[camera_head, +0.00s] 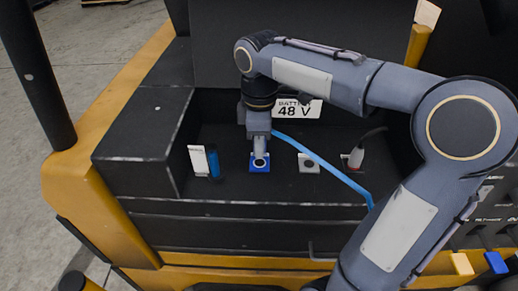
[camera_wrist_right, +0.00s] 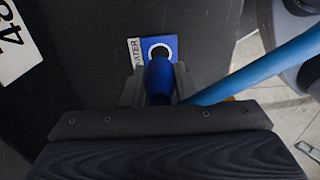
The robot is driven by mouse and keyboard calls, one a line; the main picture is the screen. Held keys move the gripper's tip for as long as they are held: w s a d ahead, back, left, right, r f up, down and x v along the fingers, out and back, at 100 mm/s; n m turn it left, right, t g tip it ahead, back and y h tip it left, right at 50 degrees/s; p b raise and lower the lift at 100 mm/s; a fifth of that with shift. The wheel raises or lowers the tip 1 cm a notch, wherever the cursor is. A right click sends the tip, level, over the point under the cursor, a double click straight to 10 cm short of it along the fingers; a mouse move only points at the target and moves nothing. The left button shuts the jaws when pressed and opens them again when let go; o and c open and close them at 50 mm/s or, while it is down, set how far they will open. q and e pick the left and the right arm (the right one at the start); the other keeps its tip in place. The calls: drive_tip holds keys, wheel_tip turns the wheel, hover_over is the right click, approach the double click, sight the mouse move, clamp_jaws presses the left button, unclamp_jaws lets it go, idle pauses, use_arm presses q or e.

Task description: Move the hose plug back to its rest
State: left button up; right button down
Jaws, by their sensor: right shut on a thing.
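My right gripper (camera_head: 260,150) points down over the blue plate (camera_head: 259,168) on the dark deck of the battery bay. In the right wrist view its fingers (camera_wrist_right: 158,88) are shut on the blue hose plug (camera_wrist_right: 158,80). The blue hose (camera_wrist_right: 255,68) runs off to the right; it also shows in the head view (camera_head: 325,166). The plug's end is at the dark round hole in the blue plate, labelled WATER (camera_wrist_right: 171,41). Part of the hole shows past the plug; I cannot tell whether the tip touches it. My left gripper is not in view.
A white label plate (camera_head: 198,160) with a blue upright piece (camera_head: 214,164) stands left of the blue plate. To the right are a white plate with a dark hole (camera_head: 308,166) and a plug with a black cable (camera_head: 356,157). A 48 V sign (camera_head: 297,110) is behind.

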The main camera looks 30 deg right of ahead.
drive_tip(key=shift+r+p, duration=0.9)
drive_tip(key=shift+r, duration=0.2)
drive_tip(key=shift+r, duration=0.1)
